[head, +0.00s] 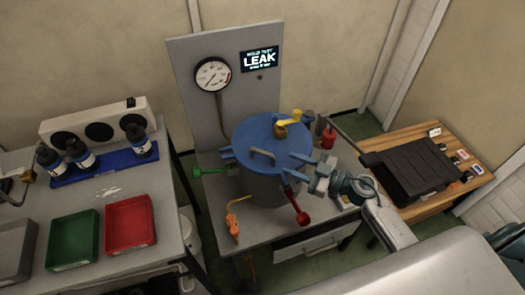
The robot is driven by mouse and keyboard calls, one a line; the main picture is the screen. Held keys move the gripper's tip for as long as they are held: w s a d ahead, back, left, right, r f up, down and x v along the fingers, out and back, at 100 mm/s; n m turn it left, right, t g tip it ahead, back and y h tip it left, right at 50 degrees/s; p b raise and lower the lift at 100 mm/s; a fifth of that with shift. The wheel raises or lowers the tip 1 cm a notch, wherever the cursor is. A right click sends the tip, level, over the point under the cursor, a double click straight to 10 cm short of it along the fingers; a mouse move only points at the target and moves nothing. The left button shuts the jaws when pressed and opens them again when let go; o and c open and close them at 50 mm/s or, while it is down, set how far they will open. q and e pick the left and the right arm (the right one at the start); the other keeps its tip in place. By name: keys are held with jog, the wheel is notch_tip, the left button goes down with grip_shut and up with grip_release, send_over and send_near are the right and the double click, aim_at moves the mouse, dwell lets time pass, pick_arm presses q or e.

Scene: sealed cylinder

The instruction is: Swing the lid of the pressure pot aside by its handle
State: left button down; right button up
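The pressure pot (265,185) stands on the middle bench. Its round blue lid (250,133) lies on top, with a grey arched handle (262,155) on the near part. A yellow valve (288,124) sits at the lid's back right. Blue lugs show at the rim. My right gripper (312,178) is at the pot's right side, close to the rim lugs and apart from the handle. Its fingers are too small and overlapped to tell open from shut. A pale and dark piece at the left edge, perhaps my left gripper (20,184), is cut off.
A panel behind the pot carries a gauge (212,74) and a display (260,59) reading LEAK. Green (201,171) and red (299,212) levers stick out beside the pot. The left table holds trays (130,224) and bottles (138,141). A black case (410,168) lies on the wooden table.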

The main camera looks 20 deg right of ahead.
aim_at(268, 153)
jog(key=p+x, duration=0.2)
jog(key=x, duration=0.6)
jog(key=shift+w+a+r, duration=0.1)
jog(key=shift+w+a, duration=0.05)
jog(key=shift+w, duration=0.1)
jog(key=shift+w+a+p, duration=0.35)
jog(key=shift+w+a, duration=0.15)
jog(key=shift+w, duration=0.05)
jog(key=shift+c, duration=0.5)
grip_shut()
